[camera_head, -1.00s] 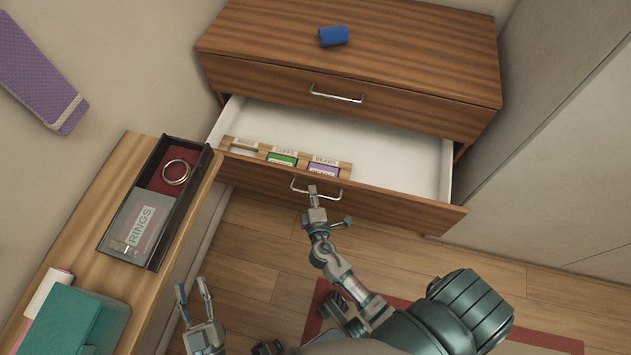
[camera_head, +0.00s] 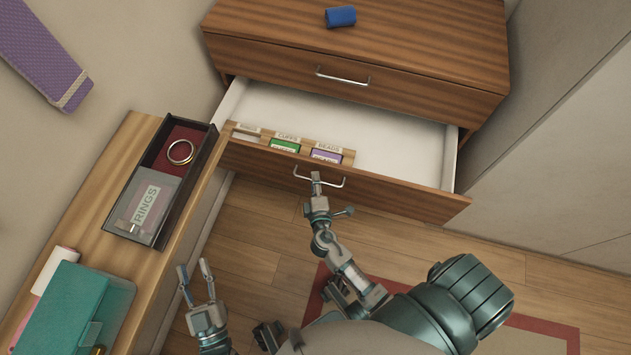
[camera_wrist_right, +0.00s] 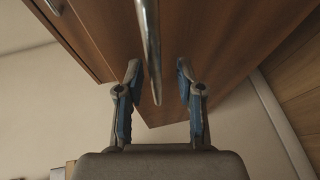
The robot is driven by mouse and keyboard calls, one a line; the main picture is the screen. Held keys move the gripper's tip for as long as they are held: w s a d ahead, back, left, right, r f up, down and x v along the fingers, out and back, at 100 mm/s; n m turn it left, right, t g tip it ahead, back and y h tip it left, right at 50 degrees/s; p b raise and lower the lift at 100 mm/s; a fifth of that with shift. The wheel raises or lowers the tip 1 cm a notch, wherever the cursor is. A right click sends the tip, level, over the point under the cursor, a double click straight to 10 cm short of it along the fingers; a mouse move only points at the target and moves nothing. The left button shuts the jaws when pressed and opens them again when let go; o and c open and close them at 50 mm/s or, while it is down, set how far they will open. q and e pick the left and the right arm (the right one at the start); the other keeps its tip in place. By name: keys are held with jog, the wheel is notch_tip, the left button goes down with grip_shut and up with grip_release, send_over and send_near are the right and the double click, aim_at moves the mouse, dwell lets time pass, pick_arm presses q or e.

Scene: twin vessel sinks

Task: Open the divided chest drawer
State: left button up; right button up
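The divided chest drawer (camera_head: 410,190) is the lower wooden drawer. It stands well out from the chest (camera_head: 420,40), showing its white inside and a front row of labelled compartments (camera_head: 285,145), two marked CUFFS and BEADS. My right gripper (camera_head: 317,177) is at the drawer's metal handle (camera_head: 332,184). In the right wrist view, the handle bar (camera_wrist_right: 149,45) runs between the parted fingers of that gripper (camera_wrist_right: 158,72), with visible gaps on both sides. My left gripper (camera_head: 194,268) is open and empty above the floor beside the side cabinet.
The wooden cabinet (camera_head: 95,225) at left bears a dark RINGS box (camera_head: 205,150) and a teal box (camera_head: 75,305). A pale wall panel (camera_head: 570,130) stands at right.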

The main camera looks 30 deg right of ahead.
jog(key=v, duration=1.2)
jog(key=shift+f, duration=0.15)
